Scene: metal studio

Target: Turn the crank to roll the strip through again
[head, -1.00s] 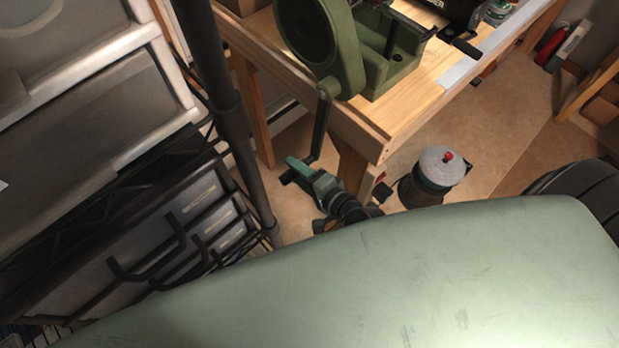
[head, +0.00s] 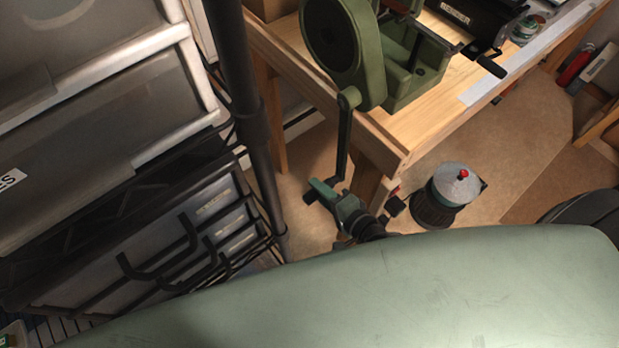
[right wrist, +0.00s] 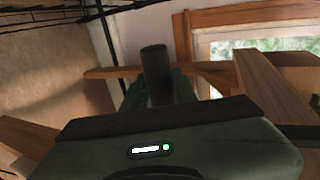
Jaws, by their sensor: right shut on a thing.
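The green rolling mill (head: 371,58) stands on the wooden bench with its large round wheel at the near left corner. Its dark crank arm (head: 344,139) hangs nearly straight down past the bench edge. My right gripper (head: 318,190) is at the lower end of the crank, shut on the crank handle (head: 308,198). In the right wrist view the dark round handle (right wrist: 156,72) stands up between my fingers, which are mostly hidden behind the wrist housing. I cannot make out the strip in the rolls. My left gripper is not in view.
The wooden bench (head: 388,155) has a pale flat bar (head: 490,88) along its front edge. A grey pot with a red knob (head: 455,184) stands right of my gripper. A wire rack with drawers (head: 100,160) and a dark post (head: 250,110) are at left.

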